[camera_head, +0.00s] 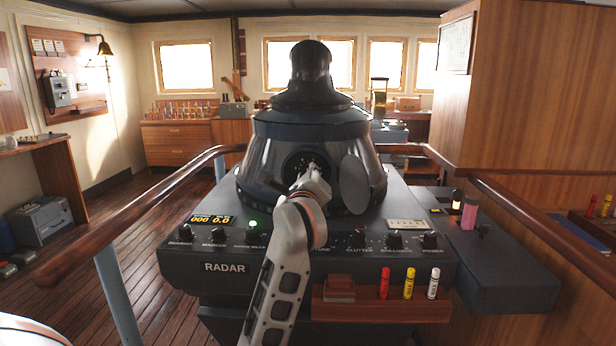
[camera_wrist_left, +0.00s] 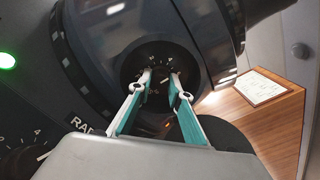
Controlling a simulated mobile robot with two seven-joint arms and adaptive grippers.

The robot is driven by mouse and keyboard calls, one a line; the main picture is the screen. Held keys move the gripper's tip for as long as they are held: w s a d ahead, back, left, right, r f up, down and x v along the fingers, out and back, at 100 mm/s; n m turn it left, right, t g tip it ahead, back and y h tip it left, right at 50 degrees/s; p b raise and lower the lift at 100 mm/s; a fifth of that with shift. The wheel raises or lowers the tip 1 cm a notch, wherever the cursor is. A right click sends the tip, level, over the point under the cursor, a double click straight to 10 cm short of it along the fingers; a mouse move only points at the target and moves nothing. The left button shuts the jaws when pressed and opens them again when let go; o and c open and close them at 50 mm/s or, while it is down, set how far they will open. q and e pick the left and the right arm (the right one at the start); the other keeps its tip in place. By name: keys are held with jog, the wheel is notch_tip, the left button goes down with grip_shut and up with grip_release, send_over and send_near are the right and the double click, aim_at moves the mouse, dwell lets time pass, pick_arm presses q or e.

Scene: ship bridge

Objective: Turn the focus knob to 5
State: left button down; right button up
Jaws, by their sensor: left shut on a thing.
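The focus knob (camera_wrist_left: 163,80) is a small dark knob inside a round recess in the radar hood, with pale dial marks around it. A light pointer line shows on it, but I cannot read which number it meets. My left gripper (camera_wrist_left: 162,77) is shut on the knob, with one fingertip on each side. In the head view my left gripper (camera_head: 308,172) reaches into the recess and hides the knob. The radar hood (camera_head: 265,145) is a dark cone on the console. My right gripper is not in view.
A round cover (camera_head: 354,184) stands swung open right of the recess. The radar console (camera_head: 225,267) has a row of knobs and a lit green lamp (camera_head: 252,223). A tray (camera_head: 440,311) holds red, yellow and white markers. Wooden handrails (camera_head: 135,215) flank the console.

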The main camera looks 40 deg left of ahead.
pick_arm(q)
jog(key=c, duration=1.8)
grip_release()
jog(key=shift+c, duration=0.2)
jog(key=v, duration=1.2)
jog(key=shift+s+a, duration=0.1)
